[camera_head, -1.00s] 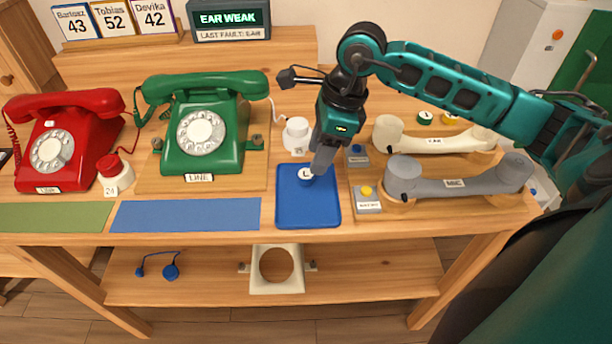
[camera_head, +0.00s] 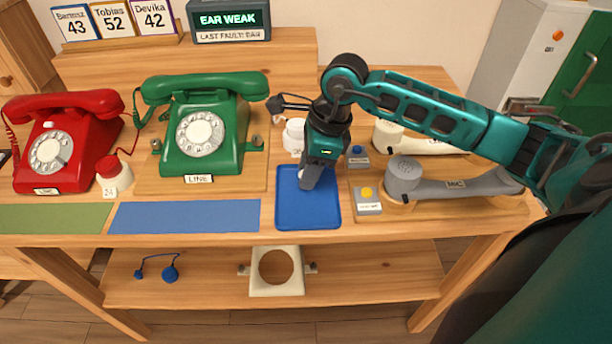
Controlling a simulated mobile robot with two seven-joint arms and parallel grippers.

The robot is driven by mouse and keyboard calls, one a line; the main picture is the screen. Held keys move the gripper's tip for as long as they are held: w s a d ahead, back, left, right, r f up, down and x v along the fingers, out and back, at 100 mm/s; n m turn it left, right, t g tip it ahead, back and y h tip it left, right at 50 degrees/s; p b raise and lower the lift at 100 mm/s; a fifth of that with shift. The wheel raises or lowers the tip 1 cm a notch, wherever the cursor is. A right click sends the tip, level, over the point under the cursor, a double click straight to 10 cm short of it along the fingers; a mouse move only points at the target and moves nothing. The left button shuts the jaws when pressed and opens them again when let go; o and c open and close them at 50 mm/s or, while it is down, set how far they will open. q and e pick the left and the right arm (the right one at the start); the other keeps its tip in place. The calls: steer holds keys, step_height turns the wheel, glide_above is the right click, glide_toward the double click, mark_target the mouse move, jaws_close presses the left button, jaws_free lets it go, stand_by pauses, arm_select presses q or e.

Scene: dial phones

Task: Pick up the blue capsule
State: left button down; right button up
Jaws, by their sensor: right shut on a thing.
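The blue capsule (camera_head: 301,174) is in the blue tray (camera_head: 308,215) at the middle of the table. Only a small part of it with a pale label shows at the left of my fingers; the rest is hidden. My right gripper (camera_head: 307,183) points down over the tray and is shut on the capsule. I cannot tell whether the capsule touches the tray floor. My left gripper is not in view.
A white knob (camera_head: 293,136) stands just behind the tray. Button boxes, one yellow-topped (camera_head: 367,200), and a grey handset (camera_head: 455,187) lie right. A green phone (camera_head: 205,130) and red phone (camera_head: 65,145) stand left. A blue corded piece (camera_head: 170,274) lies below.

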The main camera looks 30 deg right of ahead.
steer(key=shift+c, duration=0.6)
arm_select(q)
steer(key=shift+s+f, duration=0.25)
arm_select(e)
steer(key=shift+r, duration=0.1)
